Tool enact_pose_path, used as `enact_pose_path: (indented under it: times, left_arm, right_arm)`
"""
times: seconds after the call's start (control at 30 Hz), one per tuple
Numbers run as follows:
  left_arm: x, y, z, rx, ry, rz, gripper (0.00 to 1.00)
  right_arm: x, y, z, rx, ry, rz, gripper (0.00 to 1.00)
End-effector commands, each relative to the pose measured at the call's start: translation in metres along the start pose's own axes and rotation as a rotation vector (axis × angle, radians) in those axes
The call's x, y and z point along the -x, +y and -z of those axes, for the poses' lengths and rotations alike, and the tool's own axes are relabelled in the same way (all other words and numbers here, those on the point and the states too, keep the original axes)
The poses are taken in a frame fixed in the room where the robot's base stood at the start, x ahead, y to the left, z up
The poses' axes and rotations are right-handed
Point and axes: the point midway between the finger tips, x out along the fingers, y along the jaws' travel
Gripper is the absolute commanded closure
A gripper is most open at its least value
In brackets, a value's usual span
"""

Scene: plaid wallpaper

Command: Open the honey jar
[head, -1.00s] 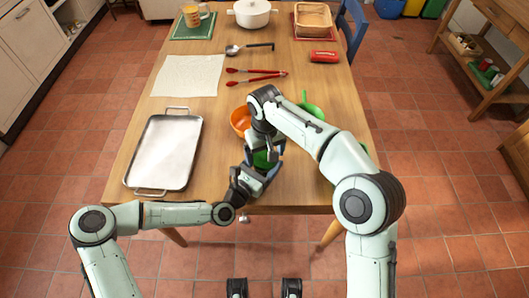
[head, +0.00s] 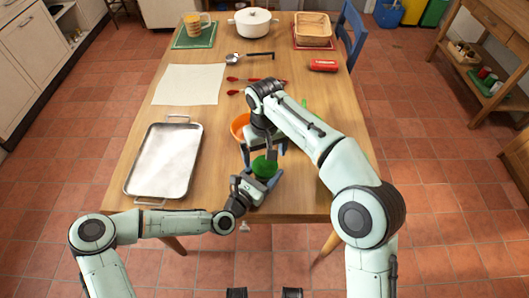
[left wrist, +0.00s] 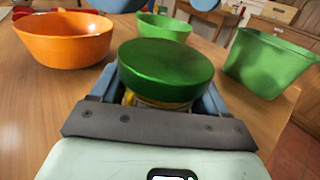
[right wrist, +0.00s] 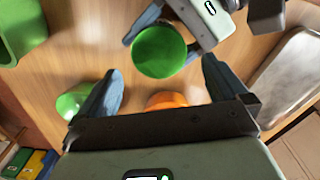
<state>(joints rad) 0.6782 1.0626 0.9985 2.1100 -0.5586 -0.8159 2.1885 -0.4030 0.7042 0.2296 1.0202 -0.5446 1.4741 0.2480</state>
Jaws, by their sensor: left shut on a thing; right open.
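The honey jar shows a wide dark green lid (left wrist: 166,70) with a sliver of amber body (left wrist: 130,98) under it in the left wrist view. The lid (head: 264,168) is also near the table's front edge in the head view. My left gripper (head: 262,180) is shut around the jar body below the lid. My right gripper (right wrist: 162,68) is open above the jar; in its wrist view the lid (right wrist: 160,52) appears between and beyond its fingers, apart from them. The lid sits on the jar. Most of the jar body is hidden.
An orange bowl (left wrist: 62,42), a green bowl (left wrist: 164,27) and a green container (left wrist: 270,62) stand close beyond the jar. A metal tray (head: 164,160) lies to the left. Red-handled tongs (head: 240,92) lie farther back. A cream cloth (head: 188,84) lies flat at the left.

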Motion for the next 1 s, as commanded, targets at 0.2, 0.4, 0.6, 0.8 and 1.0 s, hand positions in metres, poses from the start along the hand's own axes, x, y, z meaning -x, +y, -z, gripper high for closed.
enact_pose_path:
  times: [0.2,0.4,0.6,0.8,1.0]
  left_arm:
    - [0.0,0.001,0.0,0.0,0.0,-0.002,1.0]
    - [0.0,0.001,0.0,0.0,0.0,-0.002,1.0]
    - [0.0,0.001,0.0,-0.001,0.0,-0.002,1.0]
    - [0.0,0.001,0.0,-0.001,0.0,-0.002,1.0]
    - [0.0,0.001,0.0,-0.001,0.0,-0.002,1.0]
  right_arm:
    - [0.009,-0.001,0.001,-0.306,0.001,0.0,0.0]
    - [0.021,0.0,0.0,-0.712,0.0,-0.001,0.0]
    - [0.029,0.001,0.0,-1.015,0.001,-0.002,0.0]
    - [0.03,0.002,-0.001,-1.144,0.0,-0.004,0.0]
    - [0.007,0.002,-0.001,-1.154,-0.003,-0.006,0.0]
